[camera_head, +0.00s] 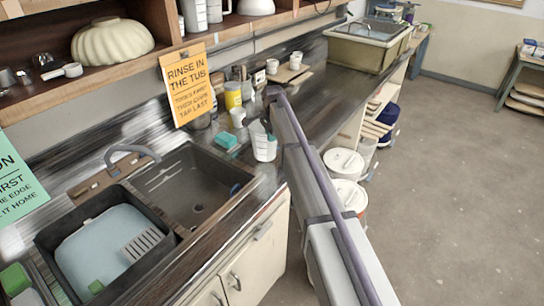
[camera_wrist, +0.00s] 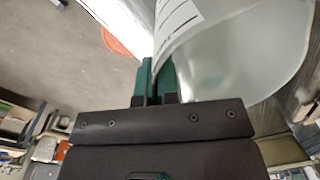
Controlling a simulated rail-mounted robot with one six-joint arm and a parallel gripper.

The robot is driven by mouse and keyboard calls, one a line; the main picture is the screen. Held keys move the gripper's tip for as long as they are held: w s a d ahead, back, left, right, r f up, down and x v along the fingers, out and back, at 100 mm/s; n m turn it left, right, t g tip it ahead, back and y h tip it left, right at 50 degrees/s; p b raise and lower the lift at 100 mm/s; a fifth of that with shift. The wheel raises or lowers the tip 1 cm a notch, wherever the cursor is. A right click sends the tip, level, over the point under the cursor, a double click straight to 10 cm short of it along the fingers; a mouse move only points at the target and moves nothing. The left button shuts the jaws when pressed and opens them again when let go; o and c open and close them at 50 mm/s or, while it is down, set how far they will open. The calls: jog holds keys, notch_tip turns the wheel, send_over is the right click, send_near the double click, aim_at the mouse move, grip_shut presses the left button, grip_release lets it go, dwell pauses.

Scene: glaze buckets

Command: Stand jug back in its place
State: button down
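The jug (camera_head: 264,146) is a clear, pale measuring jug at the counter's front edge, just right of the sink. In the wrist view the jug (camera_wrist: 240,50) fills the upper right, its clear wall and white printed label close to the camera. My gripper (camera_wrist: 156,80) has its two green fingers close together, with the jug's wall running down between them. In the head view my gripper (camera_head: 268,108) is dark and reaches the jug's upper part; my arm hides the jug's right side. I cannot tell whether the jug's base touches the counter.
A sink (camera_head: 195,185) with a tap and a dark tub (camera_head: 105,245) lie to the left. A turquoise sponge (camera_head: 224,140), a yellow pot (camera_head: 233,95) and cups stand behind the jug. White lidded buckets (camera_head: 345,163) stand below.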

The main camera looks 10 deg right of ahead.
jog(key=shift+f, duration=0.15)
notch_tip(320, 180, down, 4)
jog(key=b, duration=0.3)
jog(key=c, duration=1.4)
grip_release()
jog(key=shift+o, duration=0.2)
notch_tip(320, 180, up, 13)
jog(key=p, duration=1.2)
jog(key=s+n, duration=1.4)
jog(key=s, duration=2.7)
notch_tip(320, 180, down, 12)
jog(key=b, duration=1.2)
jog(key=shift+g, duration=0.3)
